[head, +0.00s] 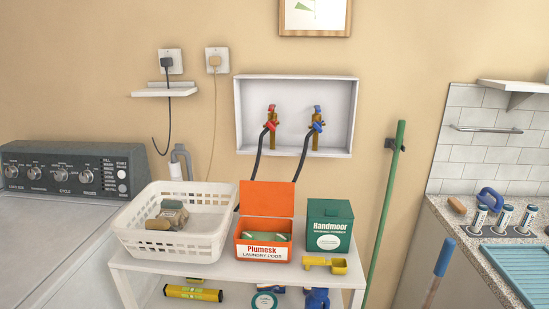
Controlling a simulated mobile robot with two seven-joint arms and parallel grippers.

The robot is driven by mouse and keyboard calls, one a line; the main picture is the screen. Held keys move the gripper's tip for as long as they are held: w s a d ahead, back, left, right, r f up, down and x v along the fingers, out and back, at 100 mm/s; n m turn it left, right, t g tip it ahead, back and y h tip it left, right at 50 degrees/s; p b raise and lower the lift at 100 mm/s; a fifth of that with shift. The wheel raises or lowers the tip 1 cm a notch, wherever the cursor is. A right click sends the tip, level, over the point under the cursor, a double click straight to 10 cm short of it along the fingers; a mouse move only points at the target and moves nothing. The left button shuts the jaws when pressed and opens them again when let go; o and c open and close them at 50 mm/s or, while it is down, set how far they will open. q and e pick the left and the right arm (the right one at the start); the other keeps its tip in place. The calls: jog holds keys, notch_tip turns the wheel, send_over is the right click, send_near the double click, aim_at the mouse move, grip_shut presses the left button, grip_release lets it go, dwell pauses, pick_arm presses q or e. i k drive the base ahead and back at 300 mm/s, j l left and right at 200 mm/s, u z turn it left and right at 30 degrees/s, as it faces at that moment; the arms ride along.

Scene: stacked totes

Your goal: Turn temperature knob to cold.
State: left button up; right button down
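The washing machine's dark control panel (75,160) is at the far left of the head view. It carries a row of several round silver-rimmed knobs: one at the far left (11,171), a second (34,173), a third (60,175) that looks labelled "CYCLE", and one farther right (86,177). The other knob labels are too small to read, so I cannot tell which is the temperature knob or where it points. The panel and its knobs are unobstructed. Neither of my grippers is in view.
The machine's flat grey top (50,235) is clear. To its right, a white cart (180,269) holds a white basket (135,238), an open orange pods box (266,200) and a green powder box (330,225). A green pole (385,210) leans against the wall.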

aim_at(35, 173)
jog(key=u, duration=1.3)
